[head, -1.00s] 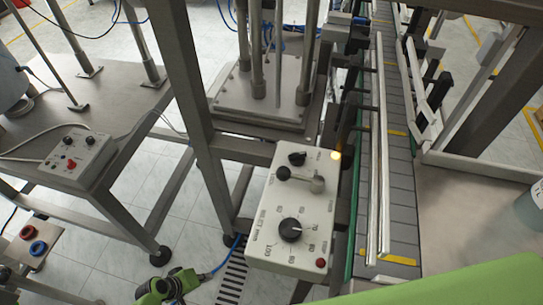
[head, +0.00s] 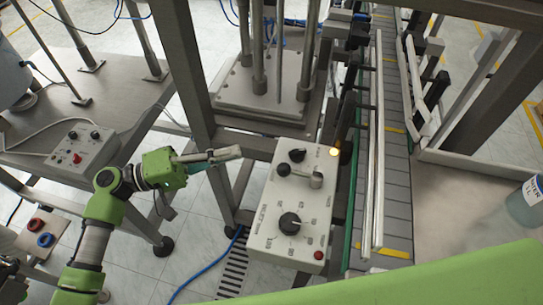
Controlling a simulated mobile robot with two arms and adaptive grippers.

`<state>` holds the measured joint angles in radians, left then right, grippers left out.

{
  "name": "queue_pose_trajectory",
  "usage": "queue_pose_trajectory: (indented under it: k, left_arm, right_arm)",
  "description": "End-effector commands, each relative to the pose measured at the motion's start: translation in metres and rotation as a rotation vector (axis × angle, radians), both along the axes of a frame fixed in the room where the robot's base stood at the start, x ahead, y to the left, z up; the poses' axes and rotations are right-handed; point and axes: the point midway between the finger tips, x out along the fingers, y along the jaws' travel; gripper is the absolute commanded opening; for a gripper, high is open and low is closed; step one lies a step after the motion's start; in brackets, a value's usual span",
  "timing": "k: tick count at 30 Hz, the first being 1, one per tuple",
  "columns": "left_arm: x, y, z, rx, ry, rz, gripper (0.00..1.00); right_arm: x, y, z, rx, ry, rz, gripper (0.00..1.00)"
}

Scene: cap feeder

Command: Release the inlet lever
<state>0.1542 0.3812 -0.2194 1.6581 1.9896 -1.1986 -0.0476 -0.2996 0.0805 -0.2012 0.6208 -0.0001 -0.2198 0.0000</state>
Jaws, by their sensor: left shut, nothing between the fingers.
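The grey control box (head: 262,240) stands in the middle, beside the conveyor. On its upper face is a lever (head: 302,173) with a dark knob at its left end and a metal pivot at its right. I cannot tell which of the box's controls is the inlet lever. My left gripper (head: 238,153) reaches in from the left, with its fingers shut and empty. Its tip is left of the box and apart from the lever. My right gripper is out of view.
A black dial (head: 290,223), a small black knob (head: 297,155), a lit yellow lamp (head: 334,152) and a red button (head: 318,255) are on the box. A steel frame post (head: 190,75) stands behind my left gripper. The conveyor (head: 396,170) runs along the right.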

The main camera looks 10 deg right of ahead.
Motion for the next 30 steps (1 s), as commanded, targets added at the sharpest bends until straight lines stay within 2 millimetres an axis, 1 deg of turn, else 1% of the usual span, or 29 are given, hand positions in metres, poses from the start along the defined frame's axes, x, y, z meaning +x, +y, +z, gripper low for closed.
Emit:
queue_pose_trajectory:
  k: [4,8,15,19,21,24,30]
  left_arm:
    - [0.001,-0.007,0.002,-0.001,0.002,0.001,0.00]
    - [0.003,-0.024,0.005,-0.002,0.002,0.000,0.00]
    - [0.010,-0.076,0.010,-0.003,0.002,0.000,0.00]
    - [0.014,-0.102,0.011,-0.001,0.002,0.000,0.00]
    - [0.000,-0.097,0.007,0.004,0.008,0.002,0.00]
    - [-0.012,-0.094,0.003,0.003,0.006,0.002,0.00]
    - [-0.024,-0.091,-0.001,0.002,0.002,0.002,0.00]
  right_arm:
    - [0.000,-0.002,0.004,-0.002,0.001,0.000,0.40]
    - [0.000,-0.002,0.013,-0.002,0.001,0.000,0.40]
    - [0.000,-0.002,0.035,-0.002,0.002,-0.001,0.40]
    - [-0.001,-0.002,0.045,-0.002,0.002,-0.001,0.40]
    - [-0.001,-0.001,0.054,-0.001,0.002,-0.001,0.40]
    - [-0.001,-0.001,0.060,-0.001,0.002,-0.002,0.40]
    - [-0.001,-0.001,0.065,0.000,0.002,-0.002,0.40]
